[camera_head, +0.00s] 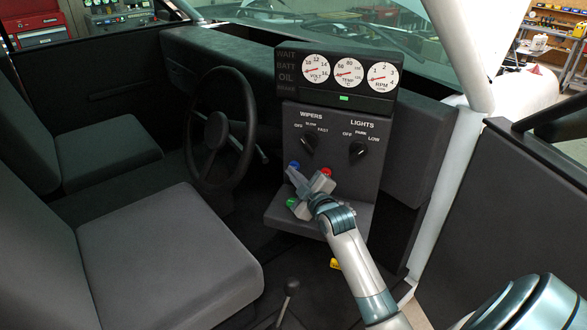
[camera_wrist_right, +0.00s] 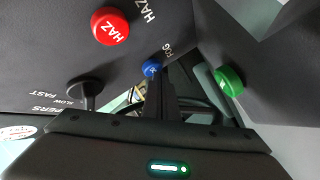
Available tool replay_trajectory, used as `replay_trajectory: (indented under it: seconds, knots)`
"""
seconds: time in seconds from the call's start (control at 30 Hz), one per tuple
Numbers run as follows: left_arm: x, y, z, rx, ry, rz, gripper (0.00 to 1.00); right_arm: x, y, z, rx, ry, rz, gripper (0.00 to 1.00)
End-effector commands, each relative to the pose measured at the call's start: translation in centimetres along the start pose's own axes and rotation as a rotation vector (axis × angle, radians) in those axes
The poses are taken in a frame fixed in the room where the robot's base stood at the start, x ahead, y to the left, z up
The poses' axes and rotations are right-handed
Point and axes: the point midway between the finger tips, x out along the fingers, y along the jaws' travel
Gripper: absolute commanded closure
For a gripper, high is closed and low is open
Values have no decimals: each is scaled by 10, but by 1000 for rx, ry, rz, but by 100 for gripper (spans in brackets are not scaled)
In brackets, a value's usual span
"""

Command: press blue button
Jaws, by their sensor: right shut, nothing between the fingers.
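The blue button (camera_head: 294,165) is on the upright face of the dark control panel (camera_head: 368,184), at its lower left under the wipers knob. It also shows in the right wrist view (camera_wrist_right: 151,69), partly covered by the fingers. My right gripper (camera_head: 290,171) is shut and empty. Its fingertips are right at the blue button, just below it in the head view; I cannot tell whether they touch it. My left gripper is not in view.
A red button (camera_wrist_right: 110,27) marked HAZ and a green button (camera_wrist_right: 229,80) flank the blue one. The wipers knob (camera_head: 309,144) and lights knob (camera_head: 358,149) are above. The steering wheel (camera_head: 220,130) stands left, and a gear lever (camera_head: 291,287) rises below.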

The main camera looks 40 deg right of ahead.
Motion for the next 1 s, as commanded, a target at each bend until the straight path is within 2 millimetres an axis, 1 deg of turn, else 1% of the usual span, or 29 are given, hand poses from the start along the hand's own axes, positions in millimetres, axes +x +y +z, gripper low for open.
replay_trajectory:
  seconds: [0.77, 1.0]
  knots:
    - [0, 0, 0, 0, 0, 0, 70, 2, 2, 1, 0, 1, 1, 100]
    - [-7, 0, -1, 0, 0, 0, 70, -2, -1, -3, 0, 1, 0, 100]
